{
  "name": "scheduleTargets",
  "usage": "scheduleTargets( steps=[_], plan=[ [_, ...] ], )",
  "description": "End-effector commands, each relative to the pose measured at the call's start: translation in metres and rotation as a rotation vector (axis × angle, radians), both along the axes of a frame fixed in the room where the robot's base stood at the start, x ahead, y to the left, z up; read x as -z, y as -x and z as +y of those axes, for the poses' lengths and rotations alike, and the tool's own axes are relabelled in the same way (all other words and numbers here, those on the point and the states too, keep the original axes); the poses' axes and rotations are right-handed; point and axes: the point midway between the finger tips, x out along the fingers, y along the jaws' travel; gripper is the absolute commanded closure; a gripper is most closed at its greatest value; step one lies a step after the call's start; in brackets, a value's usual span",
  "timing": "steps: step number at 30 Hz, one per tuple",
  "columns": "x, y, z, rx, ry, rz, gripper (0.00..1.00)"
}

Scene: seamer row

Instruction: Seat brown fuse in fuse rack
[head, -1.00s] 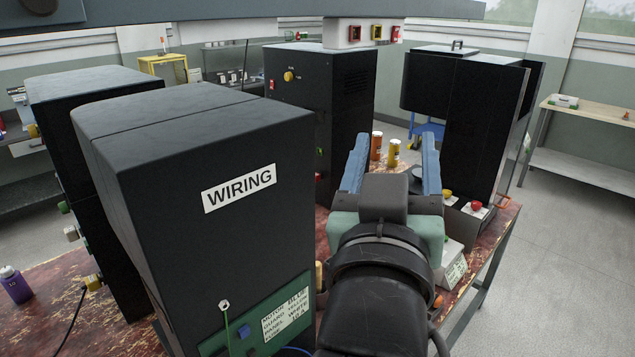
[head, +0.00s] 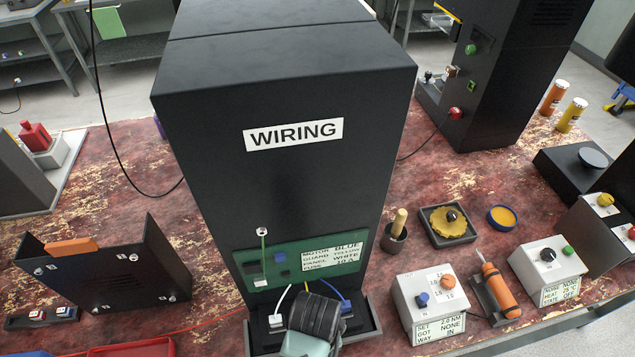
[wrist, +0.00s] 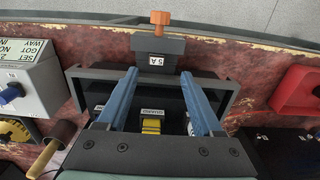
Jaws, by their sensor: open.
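In the wrist view, an orange-brown T-shaped piece (wrist: 160,18), the only thing matching the brown fuse, stands at the front end of a dark block labelled "5 A" (wrist: 156,57). I cannot tell whether it is the fuse itself or how deep it sits. My gripper (wrist: 157,82) is open and empty, its blue fingers apart on either side of the block's line and short of the brown piece. In the head view, a dark rack (head: 40,318) at the far left holds a red and a blue piece. My gripper's tips are out of that view.
The black WIRING cabinet (head: 290,75) stands behind my gripper. Its front tray holds a yellow GUARD plug (wrist: 151,127). A red tray (head: 135,349) lies left, beside an angled black bracket (head: 125,270).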

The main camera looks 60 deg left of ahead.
Motion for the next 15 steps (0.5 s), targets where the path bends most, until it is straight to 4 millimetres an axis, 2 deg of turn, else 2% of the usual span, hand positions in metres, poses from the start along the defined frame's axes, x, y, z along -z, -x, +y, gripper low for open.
scheduleTargets(
  steps=[3,10,15],
  plan=[
    [0.014,0.0,0.0,0.002,0.0,0.0,0.32],
    [0.029,-0.002,0.001,0.002,-0.001,-0.001,0.32],
    [0.052,-0.004,0.001,0.002,0.0,0.0,0.32]
  ],
)
